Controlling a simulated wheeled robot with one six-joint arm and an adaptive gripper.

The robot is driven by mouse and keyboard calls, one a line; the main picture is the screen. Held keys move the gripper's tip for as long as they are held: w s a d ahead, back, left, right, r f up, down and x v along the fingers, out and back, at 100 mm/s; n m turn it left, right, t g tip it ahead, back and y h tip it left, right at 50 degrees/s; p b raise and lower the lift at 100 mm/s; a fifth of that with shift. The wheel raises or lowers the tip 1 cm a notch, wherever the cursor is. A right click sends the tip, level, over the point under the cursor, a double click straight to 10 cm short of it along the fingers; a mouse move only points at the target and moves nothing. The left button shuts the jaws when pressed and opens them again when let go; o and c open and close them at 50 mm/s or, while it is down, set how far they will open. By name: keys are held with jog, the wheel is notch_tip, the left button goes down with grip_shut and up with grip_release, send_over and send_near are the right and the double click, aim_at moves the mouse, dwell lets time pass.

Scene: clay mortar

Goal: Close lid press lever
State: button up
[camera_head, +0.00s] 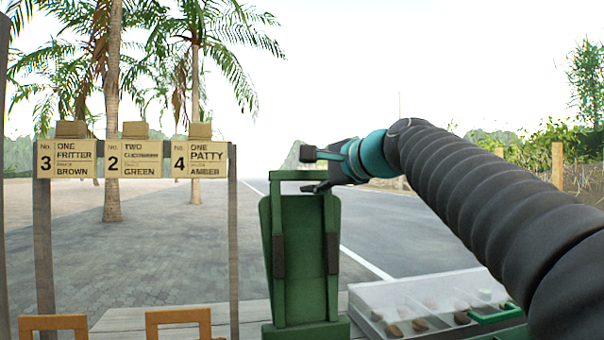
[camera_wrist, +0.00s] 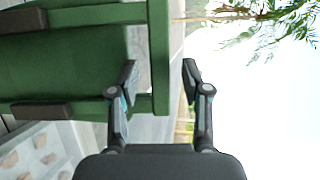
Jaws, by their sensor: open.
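In the wrist view the crossbar (camera_wrist: 159,45) runs between the fingertips of my open gripper (camera_wrist: 160,80). A gap shows on the side of the right finger; whether the left finger touches the lever is unclear.
A pale tray (camera_head: 400,290) with several small lumps and a green-handled part (camera_head: 495,314) stand right of the press. Order cards (camera_head: 130,158) hang on posts at the left. Two orange frames (camera_head: 180,318) stand at the front left. Open air lies above the press.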

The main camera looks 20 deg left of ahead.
aim_at(304, 175)
jog(key=shift+x, duration=1.8)
grip_shut()
